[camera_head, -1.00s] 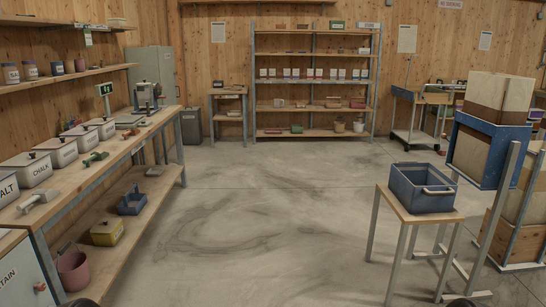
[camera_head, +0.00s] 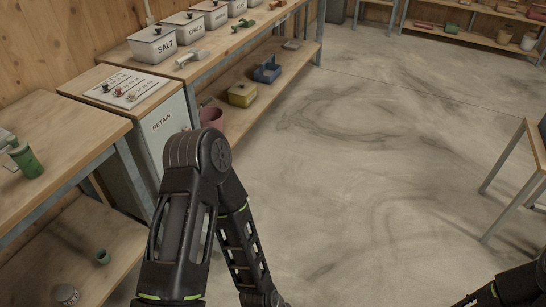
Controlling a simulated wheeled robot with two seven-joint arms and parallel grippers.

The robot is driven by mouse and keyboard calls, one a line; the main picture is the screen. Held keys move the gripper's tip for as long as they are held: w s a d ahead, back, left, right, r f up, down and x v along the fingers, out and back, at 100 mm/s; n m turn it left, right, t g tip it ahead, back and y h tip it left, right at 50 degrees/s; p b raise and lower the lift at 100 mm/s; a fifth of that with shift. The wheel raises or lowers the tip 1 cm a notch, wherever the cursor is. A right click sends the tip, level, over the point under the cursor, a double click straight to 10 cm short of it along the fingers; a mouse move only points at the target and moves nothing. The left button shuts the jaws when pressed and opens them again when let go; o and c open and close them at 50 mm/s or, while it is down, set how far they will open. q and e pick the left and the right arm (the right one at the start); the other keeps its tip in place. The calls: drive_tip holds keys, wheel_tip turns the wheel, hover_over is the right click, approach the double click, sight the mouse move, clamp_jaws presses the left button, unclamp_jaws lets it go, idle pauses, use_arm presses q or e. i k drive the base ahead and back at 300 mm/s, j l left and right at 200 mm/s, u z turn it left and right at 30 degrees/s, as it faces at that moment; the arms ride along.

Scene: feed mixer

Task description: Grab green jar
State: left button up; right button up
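A green jar-like container (camera_head: 25,160) with a side handle stands on the wooden bench at the left edge of the head view. Something grey-green beside it is cut off by the frame edge. A small dark green cup (camera_head: 103,257) stands on the lower shelf under that bench. My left arm rises in the middle foreground, bent, to the right of the bench; its gripper is out of view below. Only part of my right arm shows at the bottom right corner, and its gripper is out of view.
A white cabinet marked RETAIN (camera_head: 163,125) stands beside the bench, with a panel of small knobs (camera_head: 125,90) on top. Beyond are lidded bins, including SALT (camera_head: 152,45), and a yellow box (camera_head: 242,94) on a low shelf.

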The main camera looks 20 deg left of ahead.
sight(27, 162)
drive_tip(key=u, duration=2.4)
drive_tip(key=i+l+z, duration=0.1)
drive_tip(key=i+z, duration=0.25)
drive_tip(key=i, duration=0.15)
drive_tip(key=i+z, duration=0.35)
drive_tip(key=i, duration=0.15)
